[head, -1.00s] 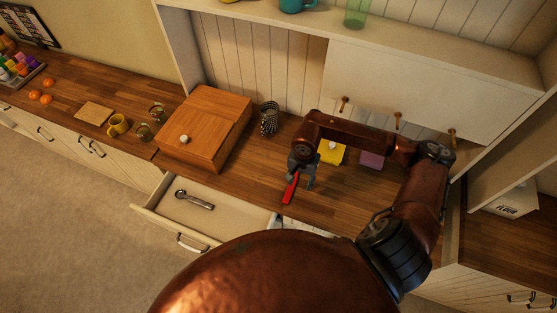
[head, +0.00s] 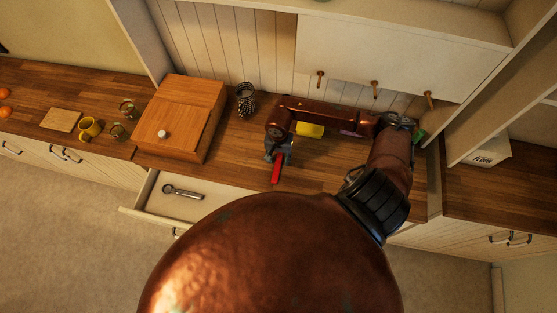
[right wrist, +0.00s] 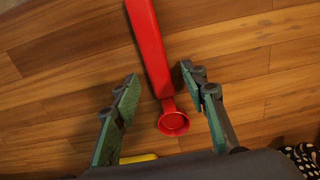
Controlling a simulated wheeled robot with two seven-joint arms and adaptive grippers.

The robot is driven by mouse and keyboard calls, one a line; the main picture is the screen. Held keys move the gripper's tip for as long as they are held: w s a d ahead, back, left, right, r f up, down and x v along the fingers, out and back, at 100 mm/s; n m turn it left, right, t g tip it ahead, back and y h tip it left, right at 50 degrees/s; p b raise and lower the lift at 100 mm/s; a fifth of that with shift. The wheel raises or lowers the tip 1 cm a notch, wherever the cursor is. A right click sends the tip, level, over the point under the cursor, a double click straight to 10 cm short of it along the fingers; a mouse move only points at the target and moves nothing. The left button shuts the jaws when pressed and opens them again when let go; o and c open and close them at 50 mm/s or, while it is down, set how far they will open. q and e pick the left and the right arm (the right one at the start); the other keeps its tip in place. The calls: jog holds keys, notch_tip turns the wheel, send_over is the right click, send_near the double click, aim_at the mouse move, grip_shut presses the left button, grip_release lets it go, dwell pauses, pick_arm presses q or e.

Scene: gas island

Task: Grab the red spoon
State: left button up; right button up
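The red spoon (head: 277,168) shows near the front edge of the wooden counter in the head view. In the right wrist view, the red spoon (right wrist: 151,45) has a long straight bar and a small round cup at the near end. My right gripper (head: 279,153) is over the spoon, fingers pointing down at the counter. In the right wrist view my right gripper (right wrist: 160,76) is open, one finger on each side of the spoon, with a gap on the left and a smaller one on the right. My left gripper is not in view.
An open drawer (head: 150,200) with a metal utensil (head: 182,192) juts out below the counter. A wooden box (head: 183,112) and a patterned cup (head: 246,98) stand to the left. A yellow item (head: 310,130) lies behind my right arm. A cabinet (head: 395,65) hangs above.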

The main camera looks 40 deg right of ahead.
jog(key=shift+f, duration=0.2)
grip_shut()
dwell(0.4)
jog(key=shift+r, duration=0.1)
